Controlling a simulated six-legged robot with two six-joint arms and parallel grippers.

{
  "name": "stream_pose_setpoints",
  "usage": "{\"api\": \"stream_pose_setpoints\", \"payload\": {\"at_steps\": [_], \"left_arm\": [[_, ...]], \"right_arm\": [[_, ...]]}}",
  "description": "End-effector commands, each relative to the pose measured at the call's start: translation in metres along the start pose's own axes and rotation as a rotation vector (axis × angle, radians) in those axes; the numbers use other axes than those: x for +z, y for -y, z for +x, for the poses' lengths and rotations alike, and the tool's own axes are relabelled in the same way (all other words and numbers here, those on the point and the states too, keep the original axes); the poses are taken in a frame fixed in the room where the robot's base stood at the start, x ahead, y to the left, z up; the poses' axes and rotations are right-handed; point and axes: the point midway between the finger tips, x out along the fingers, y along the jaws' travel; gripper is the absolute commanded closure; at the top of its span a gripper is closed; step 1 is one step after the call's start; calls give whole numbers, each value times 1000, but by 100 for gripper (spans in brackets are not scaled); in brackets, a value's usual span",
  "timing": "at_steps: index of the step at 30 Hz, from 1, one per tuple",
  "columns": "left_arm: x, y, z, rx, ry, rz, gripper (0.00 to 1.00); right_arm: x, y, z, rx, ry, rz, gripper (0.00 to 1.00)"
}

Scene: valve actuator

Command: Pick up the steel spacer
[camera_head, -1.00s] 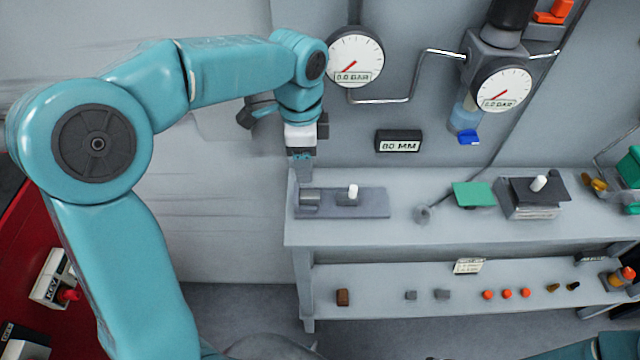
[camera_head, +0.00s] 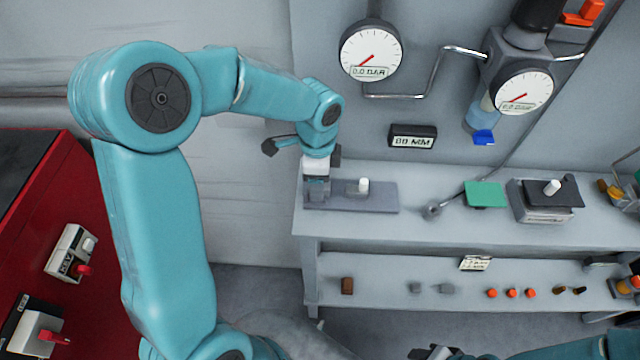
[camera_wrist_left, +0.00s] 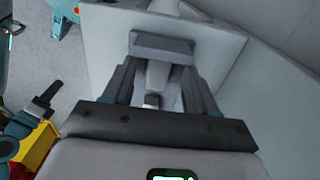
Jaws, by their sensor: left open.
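My left gripper (camera_head: 318,192) is low over the left end of a flat grey plate (camera_head: 380,197) on the upper shelf. It is open, and its fingers hide most of a grey block there. In the left wrist view, the two fingers of the gripper (camera_wrist_left: 163,75) are spread, with a grey bar-like block (camera_wrist_left: 160,45) at their tips and a paler piece between them. I cannot tell contact. A white peg (camera_head: 363,185) stands on the plate to the right. Two small grey pieces (camera_head: 415,288) (camera_head: 445,288) lie on the lower shelf. Which grey part is the steel spacer is unclear. My right gripper (camera_head: 435,352) is partly visible at the bottom edge.
A green plate (camera_head: 485,194) and a dark block with a white peg (camera_head: 545,192) are to the right. Orange caps (camera_head: 511,293) and a brown block (camera_head: 347,286) lie on the lower shelf. Gauges (camera_head: 370,50) and a display (camera_head: 412,136) are on the wall behind.

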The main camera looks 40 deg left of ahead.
Motion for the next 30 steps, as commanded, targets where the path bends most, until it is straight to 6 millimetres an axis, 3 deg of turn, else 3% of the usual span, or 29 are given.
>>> {"api": "stream_pose_setpoints", "payload": {"at_steps": [8,9,14,24,30], "left_arm": [[-2,2,7,-1,-1,0,43],[-2,2,7,-1,-1,0,49],[-2,2,6,-1,-1,0,100],[-2,2,4,-2,-2,-1,100],[-2,3,-15,-5,-3,-3,100]], "right_arm": [[0,0,0,0,0,0,57],[0,0,0,0,0,0,57],[0,0,0,0,0,0,57],[0,0,0,0,0,0,57],[0,0,1,0,0,0,57]]}}
